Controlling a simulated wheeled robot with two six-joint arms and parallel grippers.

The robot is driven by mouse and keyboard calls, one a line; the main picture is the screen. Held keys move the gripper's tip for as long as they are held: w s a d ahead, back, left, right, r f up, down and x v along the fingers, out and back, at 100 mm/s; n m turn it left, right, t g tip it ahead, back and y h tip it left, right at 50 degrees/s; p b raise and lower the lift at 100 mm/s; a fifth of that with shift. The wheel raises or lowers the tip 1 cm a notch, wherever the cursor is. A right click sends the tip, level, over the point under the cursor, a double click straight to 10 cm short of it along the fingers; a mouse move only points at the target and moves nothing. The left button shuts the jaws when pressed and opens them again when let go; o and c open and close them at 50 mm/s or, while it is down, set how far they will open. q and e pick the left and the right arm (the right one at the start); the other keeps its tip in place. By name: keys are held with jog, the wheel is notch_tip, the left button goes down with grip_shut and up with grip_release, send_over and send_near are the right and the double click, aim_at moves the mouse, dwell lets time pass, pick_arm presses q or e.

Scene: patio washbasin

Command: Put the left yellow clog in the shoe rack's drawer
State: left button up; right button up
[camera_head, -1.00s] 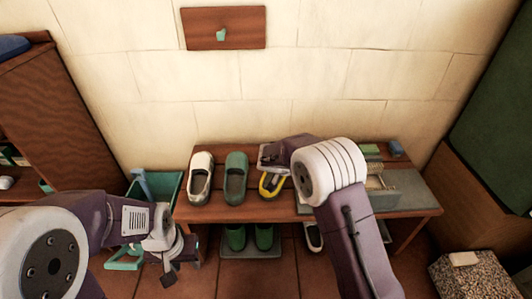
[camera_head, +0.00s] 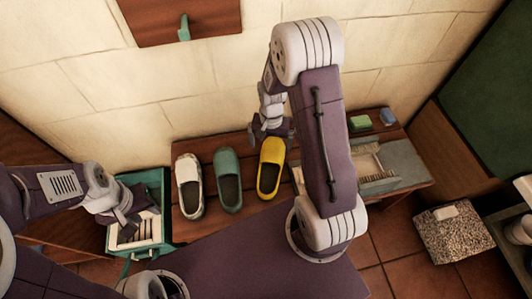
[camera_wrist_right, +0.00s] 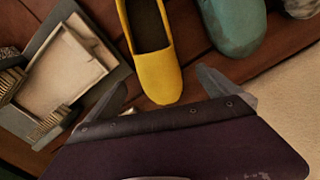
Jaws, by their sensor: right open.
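A single yellow clog (camera_head: 270,168) stands on the wooden top of the shoe rack (camera_head: 210,225), right of a green clog. It also shows in the right wrist view (camera_wrist_right: 168,75), its toe towards my gripper. My right gripper (camera_head: 272,128) is open and empty at the wall side of the clog. In the wrist view its spread fingers (camera_wrist_right: 165,95) lie either side of the toe, apart from it. A teal open-topped drawer or bin (camera_head: 165,190) with pale slats inside is at the rack's left end. My left gripper (camera_head: 128,212) is over its left side; its finger opening is unclear.
A white clog (camera_head: 189,187) and the green clog (camera_head: 228,180) stand left of the yellow one. A grey tray (camera_head: 398,160) with a brush is to its right, with a green block (camera_head: 360,122) and a blue block (camera_head: 388,117) behind. The wall rises close behind the rack.

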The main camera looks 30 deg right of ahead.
aim_at(272, 155)
notch_tip(272, 155, down, 4)
jog(key=shift+f+b, duration=0.1)
jog(key=shift+b, duration=0.95)
jog(key=f+b, duration=0.2)
jog(key=f, duration=0.1)
jog(key=f+b, duration=0.1)
jog(key=shift+s+d+f, duration=0.15)
jog(key=shift+s+f, duration=0.15)
jog(key=shift+s, duration=0.05)
jog(key=shift+f+b, duration=0.25)
jog(key=shift+b, duration=0.05)
jog(key=shift+r, duration=0.15)
jog(key=c, duration=1.6)
notch_tip(272, 155, up, 10)
jog(key=p, duration=0.5)
jog(key=shift+f, duration=0.2)
jog(key=shift+r, duration=0.2)
